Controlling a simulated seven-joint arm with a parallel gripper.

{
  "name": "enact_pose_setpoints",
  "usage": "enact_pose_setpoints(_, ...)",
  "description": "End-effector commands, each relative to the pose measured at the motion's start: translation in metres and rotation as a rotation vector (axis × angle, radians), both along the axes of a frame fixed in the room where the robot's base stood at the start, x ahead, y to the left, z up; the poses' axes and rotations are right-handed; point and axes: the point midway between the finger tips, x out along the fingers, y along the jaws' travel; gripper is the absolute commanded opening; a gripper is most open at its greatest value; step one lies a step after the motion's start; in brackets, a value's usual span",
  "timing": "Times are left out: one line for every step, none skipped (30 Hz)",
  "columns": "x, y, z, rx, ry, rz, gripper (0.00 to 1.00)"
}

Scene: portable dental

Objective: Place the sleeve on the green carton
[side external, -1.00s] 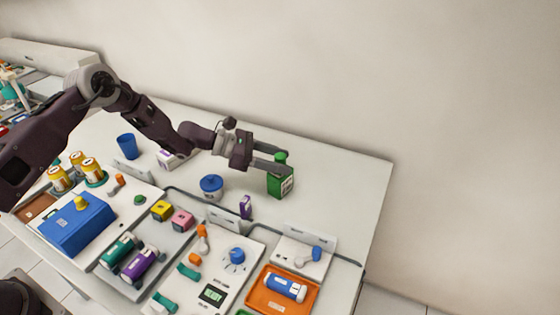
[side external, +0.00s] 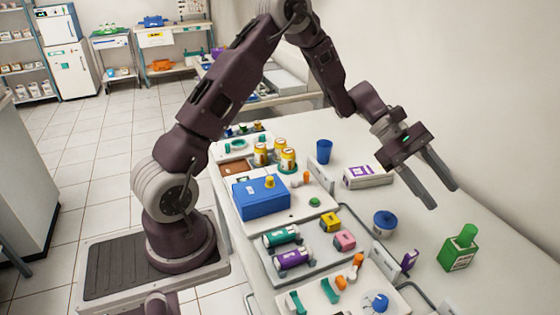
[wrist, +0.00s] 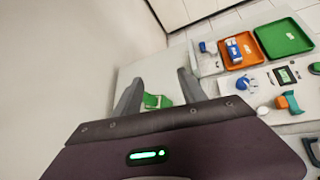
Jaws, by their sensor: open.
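The green carton (side external: 458,256) stands upright on the white table at the lower right of the side view, a white label on its front. A plain green upright piece (side external: 468,234), which looks like the sleeve, rests on its top, leaning slightly. My gripper (side external: 445,198) is open and empty, above and to the left of the carton, clear of it. In the wrist view the carton (wrist: 152,101) shows between the open fingers, partly hidden by my gripper's body.
A white box (side external: 368,177) lies farther back. Trays with bottles and blocks fill the near side. The table behind the carton is clear.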

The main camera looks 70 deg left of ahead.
Motion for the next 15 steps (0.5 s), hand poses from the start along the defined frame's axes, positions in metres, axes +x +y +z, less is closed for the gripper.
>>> enact_pose_setpoints(-0.030,-0.012,0.032,0.110,-0.096,-0.125,0.48)
enact_pose_setpoints(-0.050,-0.018,0.047,0.179,-0.151,-0.204,0.48)
enact_pose_setpoints(-0.078,-0.023,0.064,0.276,-0.226,-0.308,0.48)
enact_pose_setpoints(-0.101,-0.024,0.076,0.352,-0.281,-0.384,0.48)
enact_pose_setpoints(-0.124,-0.025,0.086,0.430,-0.339,-0.462,0.48)
enact_pose_setpoints(-0.155,-0.022,0.096,0.536,-0.412,-0.561,0.48)
enact_pose_setpoints(-0.178,-0.018,0.103,0.618,-0.467,-0.633,0.48)
enact_pose_setpoints(-0.201,-0.012,0.108,0.701,-0.520,-0.701,0.48)
enact_pose_setpoints(-0.229,-0.003,0.112,0.808,-0.586,-0.786,0.48)
enact_pose_setpoints(-0.248,0.006,0.114,0.885,-0.632,-0.843,0.48)
enact_pose_setpoints(-0.264,0.014,0.115,0.959,-0.672,-0.894,0.48)
enact_pose_setpoints(-0.284,0.026,0.115,1.049,-0.721,-0.953,0.48)
enact_pose_setpoints(-0.296,0.034,0.115,1.109,-0.750,-0.990,0.48)
enact_pose_setpoints(-0.306,0.042,0.114,1.163,-0.775,-1.022,0.48)
enact_pose_setpoints(-0.316,0.051,0.112,1.224,-0.802,-1.058,0.48)
